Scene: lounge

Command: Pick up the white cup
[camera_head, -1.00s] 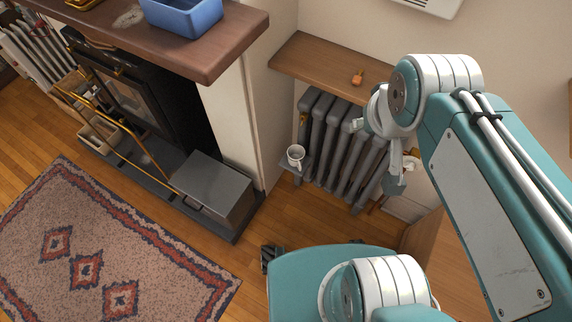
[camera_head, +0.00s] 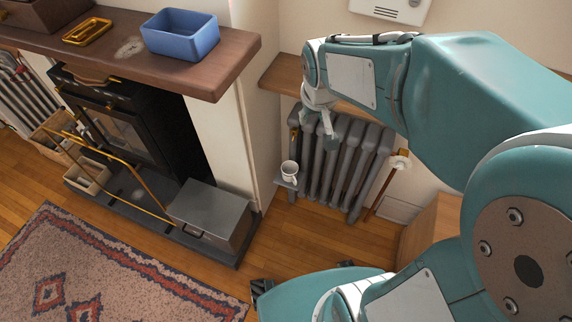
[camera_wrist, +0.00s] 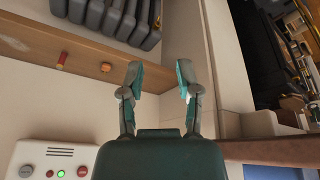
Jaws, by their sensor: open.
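The white cup (camera_head: 289,171) stands upright on a small grey ledge (camera_head: 287,184) at the left front of the radiator in the head view. My gripper (camera_head: 322,125) is above and to the right of the cup, in front of the radiator and apart from the cup. In the wrist view my gripper (camera_wrist: 158,82) is open with nothing between its fingers. The cup does not show in the wrist view.
A grey radiator (camera_head: 333,160) stands behind the cup under a wooden shelf (camera_head: 272,77). The wrist view shows small orange items (camera_wrist: 105,67) on the shelf. A mantel (camera_head: 228,72) with a blue bin (camera_head: 181,43) is at left; a grey metal box (camera_head: 211,214) sits below.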

